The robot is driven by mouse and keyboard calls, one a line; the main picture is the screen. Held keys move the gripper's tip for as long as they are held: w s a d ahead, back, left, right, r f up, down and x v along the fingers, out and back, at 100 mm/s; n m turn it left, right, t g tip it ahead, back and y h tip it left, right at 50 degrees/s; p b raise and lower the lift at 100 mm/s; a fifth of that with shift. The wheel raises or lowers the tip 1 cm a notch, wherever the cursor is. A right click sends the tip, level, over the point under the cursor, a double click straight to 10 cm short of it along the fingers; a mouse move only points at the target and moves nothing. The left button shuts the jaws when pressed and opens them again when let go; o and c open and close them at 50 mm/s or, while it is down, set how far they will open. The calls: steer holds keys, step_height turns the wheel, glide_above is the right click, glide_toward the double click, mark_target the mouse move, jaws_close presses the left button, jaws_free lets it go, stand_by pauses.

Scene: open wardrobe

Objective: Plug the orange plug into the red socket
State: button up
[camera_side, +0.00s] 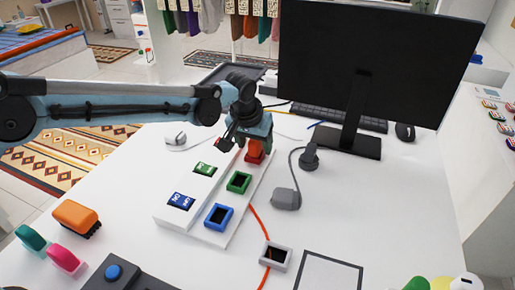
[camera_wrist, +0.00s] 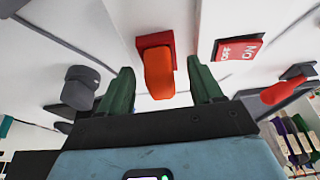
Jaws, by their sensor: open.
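The orange plug (camera_side: 254,146) stands in the red socket (camera_side: 257,158) at the far end of the white strip. In the wrist view the orange plug (camera_wrist: 158,74) covers much of the red socket (camera_wrist: 153,41) and appears seated in it; the contact itself is hidden. My gripper (camera_side: 250,138) is just above and around the plug in the side view. In the wrist view my gripper (camera_wrist: 159,72) is open, with one dark green finger on each side of the plug and a visible gap to both.
The strip (camera_side: 164,215) also carries a green socket (camera_side: 239,182), a blue socket (camera_side: 219,217) and switches. A red switch (camera_wrist: 239,47) shows in the wrist view. A grey plug (camera_side: 286,199) and the monitor (camera_side: 375,65) stand to the right. An orange cord crosses the table.

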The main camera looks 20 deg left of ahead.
steer(key=v, duration=1.2)
steer(key=s+a+r+t, duration=0.1)
steer(key=s+a+r, duration=0.1)
steer(key=s+a, duration=0.4)
steer(key=s+a+r, duration=0.3)
steer(key=a, duration=0.4)
steer(key=s+a+f+t, duration=0.1)
steer(key=s+a+f, duration=0.2)
steer(key=s, duration=0.3)
steer(key=s+a+f+t, duration=0.1)
steer(key=s+a+f, duration=0.2)
steer(key=s+a, duration=0.3)
steer(key=shift+s, duration=0.8)
steer(key=shift+f, duration=0.1)
